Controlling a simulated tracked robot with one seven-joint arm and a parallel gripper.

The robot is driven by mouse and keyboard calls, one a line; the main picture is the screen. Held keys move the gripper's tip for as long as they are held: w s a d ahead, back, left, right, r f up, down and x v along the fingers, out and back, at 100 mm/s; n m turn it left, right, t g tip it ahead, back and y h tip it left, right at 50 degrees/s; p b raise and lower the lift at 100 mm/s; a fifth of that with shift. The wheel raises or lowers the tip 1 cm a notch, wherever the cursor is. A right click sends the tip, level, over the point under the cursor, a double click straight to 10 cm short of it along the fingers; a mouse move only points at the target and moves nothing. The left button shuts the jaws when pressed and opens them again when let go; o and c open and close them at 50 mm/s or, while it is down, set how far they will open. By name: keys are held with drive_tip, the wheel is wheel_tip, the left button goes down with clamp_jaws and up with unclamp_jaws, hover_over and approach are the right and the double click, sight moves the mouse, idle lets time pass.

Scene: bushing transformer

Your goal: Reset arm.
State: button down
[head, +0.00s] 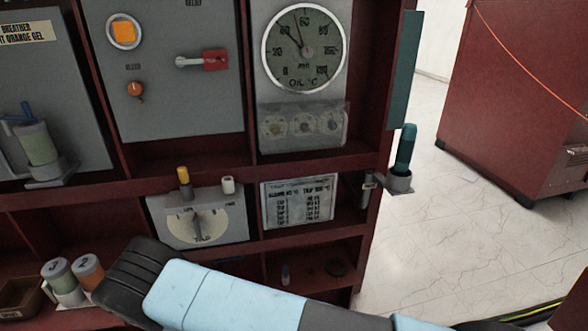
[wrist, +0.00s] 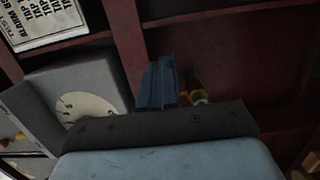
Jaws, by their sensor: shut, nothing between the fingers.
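My gripper (wrist: 158,84) shows in the wrist view as two blue fingers close together, with nothing between them. They reach toward the dark red cabinet (wrist: 225,50). In the head view my light blue arm comes in from the bottom right, and its dark end lies in front of the cabinet's lower shelves (head: 335,252). The fingertips are hidden there. In the wrist view a small yellow and white object (wrist: 196,92) shows just right of the fingers; I cannot tell whether they touch it.
A grey box with a dial (head: 197,222) sits behind my arm. Two numbered jars (head: 72,272) stand left of my arm's end. An oil gauge (head: 304,48) is above. A green-handled tool (head: 405,148) sits in a side holder. Open floor (head: 450,225) lies to the right.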

drive_tip(key=w+d+r+m+g+h, duration=0.1)
drive_tip(key=w+d+r+m+h, duration=0.4)
drive_tip(key=r, duration=0.4)
drive_tip(key=w+d+r+m+g+h, duration=0.2)
drive_tip(key=w+d+r+m+h, duration=0.25)
drive_tip(key=r, duration=0.45)
drive_tip(key=s+d+r+m+g+h, duration=0.1)
drive_tip(key=d+r+m+g+h, duration=0.4)
drive_tip(key=d+r+g, duration=0.75)
drive_tip(key=s+d+r+m+g+y, duration=0.1)
drive_tip(key=s+d+r+m+y, duration=0.15)
drive_tip(key=s+d+r, duration=0.4)
drive_tip(key=s+d+r+m+y, duration=0.1)
drive_tip(key=s+d+r+y, duration=0.25)
drive_tip(key=d+r, duration=0.55)
drive_tip(key=s+d+r+t+y, duration=0.1)
drive_tip(key=s+r+t+y, duration=0.1)
drive_tip(key=s+r, duration=0.3)
drive_tip(key=s+d+r+m+t+y, duration=0.1)
drive_tip(key=s+r+y, duration=0.3)
drive_tip(key=s, duration=0.4)
drive_tip(key=shift+s+d+r+m+t, duration=0.35)
drive_tip(key=shift+d+r+t, duration=0.1)
drive_tip(key=shift+d+t, duration=0.2)
